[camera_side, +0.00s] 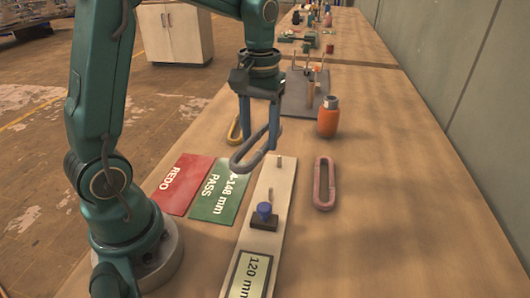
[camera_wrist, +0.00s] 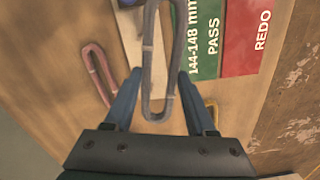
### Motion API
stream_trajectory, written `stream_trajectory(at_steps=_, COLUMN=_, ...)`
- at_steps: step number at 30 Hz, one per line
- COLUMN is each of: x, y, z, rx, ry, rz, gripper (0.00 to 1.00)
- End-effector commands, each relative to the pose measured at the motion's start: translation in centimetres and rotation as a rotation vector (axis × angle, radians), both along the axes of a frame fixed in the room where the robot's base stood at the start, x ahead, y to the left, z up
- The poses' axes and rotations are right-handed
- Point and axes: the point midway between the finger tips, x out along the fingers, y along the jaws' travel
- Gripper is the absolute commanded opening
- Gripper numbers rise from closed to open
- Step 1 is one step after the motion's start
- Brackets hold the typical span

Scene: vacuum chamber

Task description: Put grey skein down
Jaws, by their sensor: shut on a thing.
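The grey skein (camera_side: 238,164) is a long loop held between the fingers of my gripper (camera_side: 259,143). My gripper is shut on it, over the area between the far end of the green PASS card (camera_side: 215,204) and the pale measuring board (camera_side: 253,225). In the wrist view the grey skein (camera_wrist: 147,60) runs lengthwise between the two blue fingers (camera_wrist: 159,74), with its near end close to the palm. It looks raised above the table; its exact height is unclear. The board has pegs, a blue knob (camera_side: 265,209) and a display reading 120 mm (camera_side: 252,275).
A red REDO card (camera_side: 183,185) lies left of the green card. A pink skein (camera_side: 324,184) lies right of the board. A yellow skein (camera_side: 234,131) lies behind my gripper. An orange bottle (camera_side: 327,121) and a dark pegged plate (camera_side: 297,98) stand farther back. The right of the table is clear.

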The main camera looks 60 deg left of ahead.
Motion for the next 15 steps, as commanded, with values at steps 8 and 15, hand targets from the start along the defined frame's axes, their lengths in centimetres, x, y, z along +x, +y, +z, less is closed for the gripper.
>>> stream_trajectory(at_steps=8, x=-2.3, y=7.1, z=0.6, rx=0.003, ry=-0.011, rz=0.166, gripper=0.04)
stream_trajectory(at_steps=15, x=-2.7, y=8.4, z=0.4, rx=0.005, ry=-0.014, rz=0.237, gripper=0.04)
